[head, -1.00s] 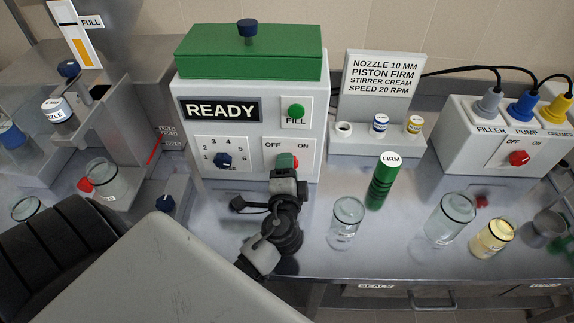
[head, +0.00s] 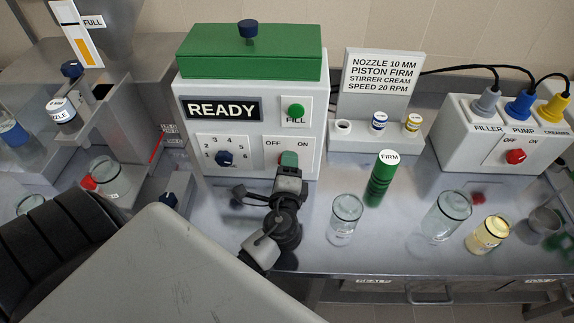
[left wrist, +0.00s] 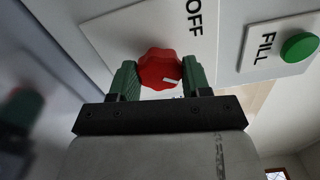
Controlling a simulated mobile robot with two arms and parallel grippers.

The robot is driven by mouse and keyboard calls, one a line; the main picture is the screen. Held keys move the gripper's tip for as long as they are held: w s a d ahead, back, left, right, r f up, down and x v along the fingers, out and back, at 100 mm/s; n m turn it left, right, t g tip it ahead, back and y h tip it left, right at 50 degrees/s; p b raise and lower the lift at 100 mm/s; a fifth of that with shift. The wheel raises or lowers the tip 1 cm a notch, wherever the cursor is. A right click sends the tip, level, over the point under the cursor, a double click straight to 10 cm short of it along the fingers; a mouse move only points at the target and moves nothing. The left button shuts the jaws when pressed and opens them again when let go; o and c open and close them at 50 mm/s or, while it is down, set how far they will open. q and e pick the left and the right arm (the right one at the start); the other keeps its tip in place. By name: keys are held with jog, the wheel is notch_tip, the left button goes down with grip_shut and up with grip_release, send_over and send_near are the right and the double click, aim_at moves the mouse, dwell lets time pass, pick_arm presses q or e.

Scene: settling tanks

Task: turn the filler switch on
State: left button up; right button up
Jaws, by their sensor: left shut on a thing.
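The filler switch is a red knob (left wrist: 160,66) on a white plate between OFF and ON, on the front of the machine (head: 190,140) with the READY display. My left gripper (head: 289,160) reaches it from the front. In the left wrist view its two green fingers (left wrist: 159,80) are shut on the knob, one on each side. The knob's white mark shows on the side away from the OFF label (left wrist: 195,17). The ON label is hidden in that view. In the head view the fingers cover most of the knob. My right gripper is not in view.
A green FILL button (head: 295,110) and a blue numbered dial (head: 224,158) are near the switch. A green FIRM cylinder (head: 381,178) and a glass jar (head: 345,217) stand to the right. Another red switch (head: 515,156) is on the plug box (head: 470,150).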

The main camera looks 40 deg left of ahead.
pick_arm(q)
jog(key=o, duration=0.9)
jog(key=b+v, duration=0.3)
jog(key=v, duration=0.8)
jog(key=shift+b, duration=0.3)
jog(key=shift+f, duration=0.1)
